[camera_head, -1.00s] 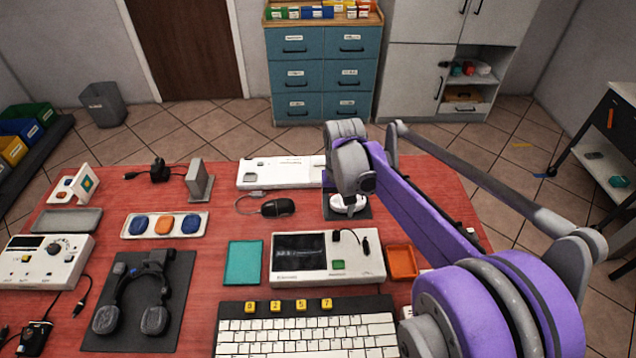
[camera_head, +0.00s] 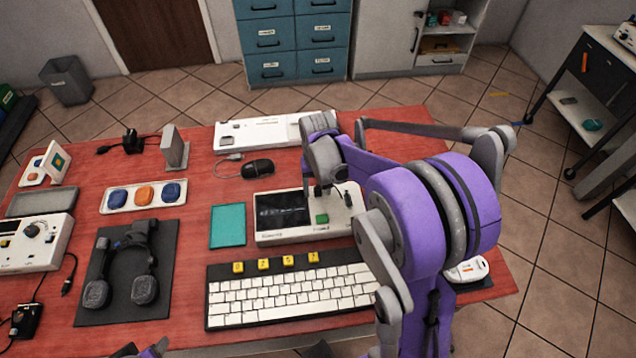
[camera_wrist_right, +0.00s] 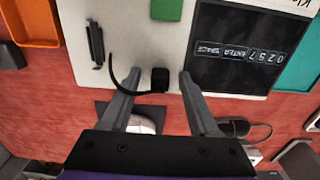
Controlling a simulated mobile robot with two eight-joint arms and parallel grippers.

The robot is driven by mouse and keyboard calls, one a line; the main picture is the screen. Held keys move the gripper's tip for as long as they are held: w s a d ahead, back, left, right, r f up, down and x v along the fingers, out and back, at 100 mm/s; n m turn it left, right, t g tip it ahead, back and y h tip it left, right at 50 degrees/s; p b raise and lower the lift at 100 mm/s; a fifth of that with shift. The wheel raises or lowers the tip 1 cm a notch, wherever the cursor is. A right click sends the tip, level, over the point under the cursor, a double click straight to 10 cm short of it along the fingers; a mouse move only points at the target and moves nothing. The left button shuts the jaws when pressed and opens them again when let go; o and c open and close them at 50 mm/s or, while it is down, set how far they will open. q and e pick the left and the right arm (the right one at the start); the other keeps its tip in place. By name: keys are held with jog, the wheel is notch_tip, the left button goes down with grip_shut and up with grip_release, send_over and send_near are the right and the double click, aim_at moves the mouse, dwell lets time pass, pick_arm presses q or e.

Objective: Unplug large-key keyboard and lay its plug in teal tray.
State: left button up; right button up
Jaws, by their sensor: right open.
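The large-key keyboard (camera_head: 290,295) has white keys and yellow keycaps along its back edge. Behind it is a pale console (camera_head: 300,236) with a dark screen and green button. In the right wrist view a black plug (camera_wrist_right: 160,80) stands at the console's edge, its short black cable curving to a black piece (camera_wrist_right: 97,45) on the console. My right gripper (camera_wrist_right: 157,76) is open, its fingers on either side of the plug; I cannot tell if they touch it. The teal tray (camera_head: 228,226) lies empty left of the console and also shows in the wrist view (camera_wrist_right: 303,62).
An orange tray (camera_wrist_right: 35,22) shows beside the console. A black mouse (camera_head: 257,168) and white keyboard (camera_head: 262,132) lie behind it. Red tabletop is bare around the teal tray.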

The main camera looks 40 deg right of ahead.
grip_shut()
dwell(0.6)
